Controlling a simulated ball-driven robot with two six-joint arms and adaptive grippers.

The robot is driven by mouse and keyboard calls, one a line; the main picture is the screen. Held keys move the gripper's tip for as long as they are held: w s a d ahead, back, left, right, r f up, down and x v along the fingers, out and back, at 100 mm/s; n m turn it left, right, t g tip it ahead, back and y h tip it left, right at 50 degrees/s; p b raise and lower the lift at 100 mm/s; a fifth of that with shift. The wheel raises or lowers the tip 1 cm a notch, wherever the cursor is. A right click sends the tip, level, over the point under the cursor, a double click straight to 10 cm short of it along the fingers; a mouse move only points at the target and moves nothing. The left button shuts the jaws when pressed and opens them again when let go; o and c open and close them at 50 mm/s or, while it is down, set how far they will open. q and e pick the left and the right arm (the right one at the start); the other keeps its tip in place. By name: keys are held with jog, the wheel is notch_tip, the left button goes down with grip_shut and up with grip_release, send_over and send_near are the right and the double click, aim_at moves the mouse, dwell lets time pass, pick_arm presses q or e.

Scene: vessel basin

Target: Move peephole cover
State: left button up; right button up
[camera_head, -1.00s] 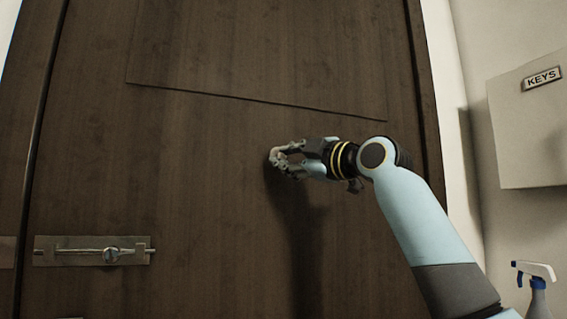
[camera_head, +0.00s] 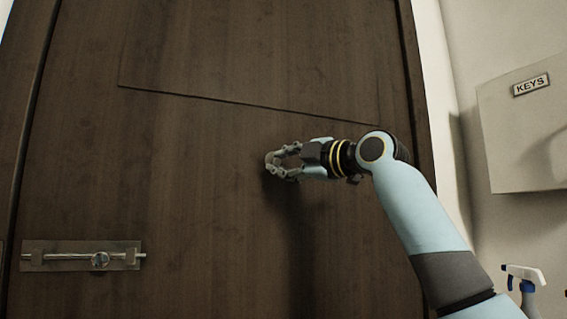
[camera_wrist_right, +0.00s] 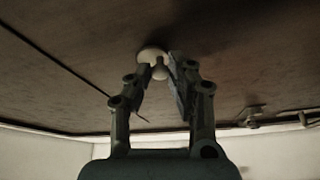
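The peephole cover (camera_wrist_right: 152,56), a small pale disc with a rounded knob, is on the dark wooden door (camera_head: 190,190). It shows in the right wrist view, between the fingertips of my right gripper (camera_wrist_right: 158,72). The fingers are parted on either side of the knob, with a gap visible on the left side. In the head view the right gripper (camera_head: 271,163) is at the door face, below the slanted panel line. Its fingers hide the cover there. My left gripper is not in view.
A metal slide bolt (camera_head: 82,257) is on the door at lower left. A wall box marked KEYS (camera_head: 530,140) hangs at right, with a spray bottle (camera_head: 525,280) below it. The door around the gripper is otherwise flat and clear.

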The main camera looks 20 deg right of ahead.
jog(key=o, duration=0.4)
jog(key=shift+o, duration=0.2)
jog(key=v, duration=1.2)
jog(key=shift+f, duration=0.1)
